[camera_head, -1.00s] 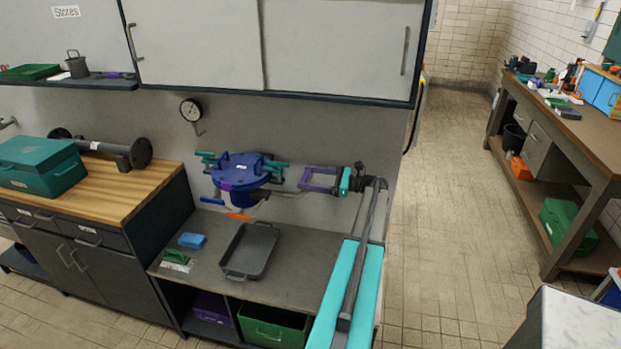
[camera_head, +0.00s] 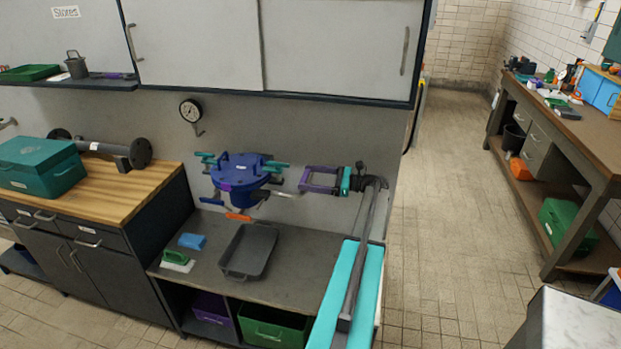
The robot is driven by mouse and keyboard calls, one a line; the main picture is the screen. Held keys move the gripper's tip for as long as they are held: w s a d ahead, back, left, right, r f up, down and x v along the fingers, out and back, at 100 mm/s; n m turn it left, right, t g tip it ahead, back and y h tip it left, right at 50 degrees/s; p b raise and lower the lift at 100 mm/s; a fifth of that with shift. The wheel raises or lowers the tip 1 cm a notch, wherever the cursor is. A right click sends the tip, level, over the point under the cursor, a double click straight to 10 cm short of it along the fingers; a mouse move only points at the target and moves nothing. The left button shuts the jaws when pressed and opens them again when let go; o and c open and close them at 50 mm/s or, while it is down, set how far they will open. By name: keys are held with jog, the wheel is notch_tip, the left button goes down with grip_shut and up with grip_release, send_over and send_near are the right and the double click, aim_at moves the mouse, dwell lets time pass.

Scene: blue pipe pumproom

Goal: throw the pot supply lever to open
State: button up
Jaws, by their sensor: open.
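The blue pot (camera_head: 240,172) with a bolted round lid and teal clamp handles is mounted at the wall above the grey bench. A blue lever handle (camera_head: 212,201) sticks out at its lower left, and an orange lever handle (camera_head: 238,217) sits below it. No label shows which one is the supply lever. My gripper (camera_head: 303,180), with purple fingers, is open and empty to the right of the pot. It points left, apart from both coloured handles. A thin grey pipe or rod (camera_head: 284,194) runs from the pot toward the gripper; its far end is partly hidden.
The bench (camera_head: 310,258) holds a dark tray (camera_head: 249,252), a blue sponge-like block (camera_head: 192,241) and a green-handled brush (camera_head: 176,258). A gauge (camera_head: 191,111) hangs on the wall. The overhead cabinet (camera_head: 340,45) is above. Bare bench lies right of the tray.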

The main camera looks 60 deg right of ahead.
jog(key=b+v, duration=0.3)
jog(key=v, duration=1)
jog(key=shift+s+d+b, duration=0.2)
jog(key=shift+s+b, duration=0.1)
jog(key=shift+b, duration=0.05)
